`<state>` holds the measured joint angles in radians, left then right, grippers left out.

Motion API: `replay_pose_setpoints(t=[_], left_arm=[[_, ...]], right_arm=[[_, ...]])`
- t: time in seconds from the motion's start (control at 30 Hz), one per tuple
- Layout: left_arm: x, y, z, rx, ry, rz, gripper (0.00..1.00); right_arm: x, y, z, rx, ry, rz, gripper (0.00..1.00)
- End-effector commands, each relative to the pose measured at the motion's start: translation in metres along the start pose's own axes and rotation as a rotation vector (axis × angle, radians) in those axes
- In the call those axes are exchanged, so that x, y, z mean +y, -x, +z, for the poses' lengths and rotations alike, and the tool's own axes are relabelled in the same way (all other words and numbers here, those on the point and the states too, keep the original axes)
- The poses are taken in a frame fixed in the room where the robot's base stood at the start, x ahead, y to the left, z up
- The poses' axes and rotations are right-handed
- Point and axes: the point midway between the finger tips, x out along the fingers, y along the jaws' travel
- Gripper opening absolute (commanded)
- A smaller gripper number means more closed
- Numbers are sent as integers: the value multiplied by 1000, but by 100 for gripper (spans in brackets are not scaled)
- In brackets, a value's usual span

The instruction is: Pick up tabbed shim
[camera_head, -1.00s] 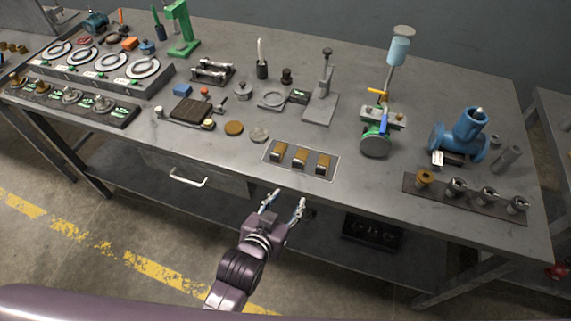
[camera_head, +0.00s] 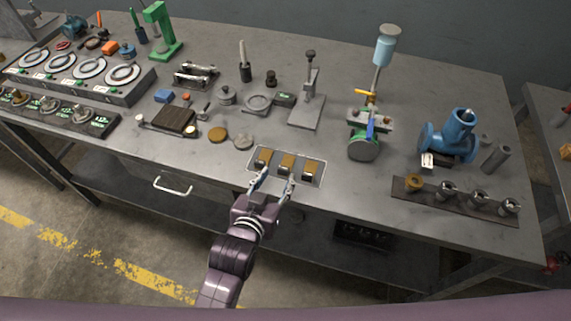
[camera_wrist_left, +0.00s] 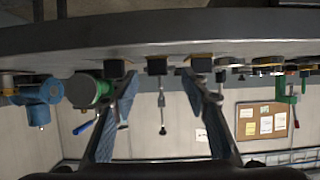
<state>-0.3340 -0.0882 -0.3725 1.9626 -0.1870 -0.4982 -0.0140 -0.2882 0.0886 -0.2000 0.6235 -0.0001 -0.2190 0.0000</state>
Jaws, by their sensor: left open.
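Three small brown-topped pieces with dark front ends, which look like the tabbed shims, sit in a row on a light-edged plate (camera_head: 300,181) at the bench's front edge. They are the left piece (camera_head: 263,157), middle piece (camera_head: 287,163) and right piece (camera_head: 311,169). My left gripper (camera_head: 272,184) is open and empty, its fingertips at the plate's front edge. The wrist view looks upside down; there the middle piece (camera_wrist_left: 157,66) lies between and beyond the spread fingers of the gripper (camera_wrist_left: 160,82). No contact shows. My right gripper is not in view.
A brown disc (camera_head: 217,134) and a grey disc (camera_head: 243,140) lie left of the plate. A dark strip with several cups (camera_head: 463,203) lies to the right. A lever press (camera_head: 306,110) stands behind. Bare bench top lies between the plate and the green-based device (camera_head: 362,148).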

Motion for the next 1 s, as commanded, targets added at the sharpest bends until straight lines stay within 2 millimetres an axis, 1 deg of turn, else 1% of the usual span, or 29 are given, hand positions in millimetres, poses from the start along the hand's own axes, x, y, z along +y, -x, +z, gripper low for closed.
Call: replay_pose_setpoints(t=[0.2, 0.3, 0.4, 0.53, 0.77, 1.0], left_arm=[[3, -23, -7, 1, 1, 0, 42], [4, -37, -10, 2, 1, 0, 42], [4, -49, -7, 0, 1, 0, 42], [4, -57, -7, 1, 1, 1, 42], [4, -58, -6, 1, 1, 1, 42], [4, -58, -6, 0, 1, 1, 17]], right_arm=[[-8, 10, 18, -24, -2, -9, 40], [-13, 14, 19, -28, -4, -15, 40], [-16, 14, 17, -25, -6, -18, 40], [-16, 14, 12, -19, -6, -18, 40], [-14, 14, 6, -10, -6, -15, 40], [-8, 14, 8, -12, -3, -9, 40]])
